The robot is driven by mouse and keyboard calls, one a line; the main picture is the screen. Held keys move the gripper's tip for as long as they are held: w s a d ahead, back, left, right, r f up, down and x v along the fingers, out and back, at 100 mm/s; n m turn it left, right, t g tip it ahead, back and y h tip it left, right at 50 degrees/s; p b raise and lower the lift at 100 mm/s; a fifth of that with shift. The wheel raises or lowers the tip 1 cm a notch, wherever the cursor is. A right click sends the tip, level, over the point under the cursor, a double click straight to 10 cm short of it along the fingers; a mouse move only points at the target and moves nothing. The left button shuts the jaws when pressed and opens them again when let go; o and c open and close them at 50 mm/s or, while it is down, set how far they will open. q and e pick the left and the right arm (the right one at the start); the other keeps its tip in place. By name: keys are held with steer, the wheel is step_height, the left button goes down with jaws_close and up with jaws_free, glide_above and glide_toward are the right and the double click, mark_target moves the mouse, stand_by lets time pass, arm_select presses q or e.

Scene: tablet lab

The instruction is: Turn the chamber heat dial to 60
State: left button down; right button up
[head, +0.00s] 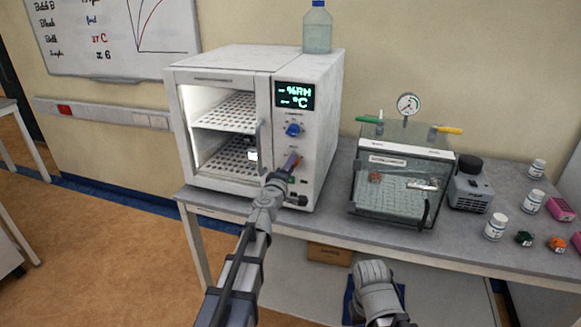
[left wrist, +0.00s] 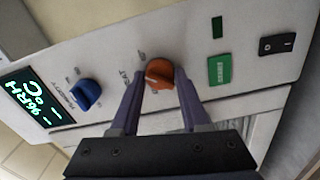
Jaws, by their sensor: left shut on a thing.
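The chamber is a white box with an open-looking lit interior, and its control panel (head: 292,125) is on the right of its front. The orange heat dial (left wrist: 160,73) shows in the left wrist view with part of the label "HEAT" beside it. My left gripper (left wrist: 161,84) is shut on this dial, one finger on each side. In the head view my left gripper (head: 290,164) reaches the panel below the blue dial (head: 293,130) and mostly covers the heat dial. The dial's setting is not readable. My right arm is at the bottom, its fingers not visible.
The display (head: 295,96) shows dashes for %RH and °C. A green button (left wrist: 219,70) and a black switch (left wrist: 278,44) are near the heat dial. A bottle (head: 317,30) stands on the chamber. A clear vacuum box (head: 401,180) stands to the right on the bench.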

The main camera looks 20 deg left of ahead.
arm_select(q)
steer(key=shift+m, duration=1.9)
steer(key=shift+c, duration=1.9)
jaws_free()
steer(key=shift+s, duration=0.1)
steer(key=s, duration=0.7)
steer(key=shift+s, duration=0.35)
steer(key=shift+a, duration=0.1)
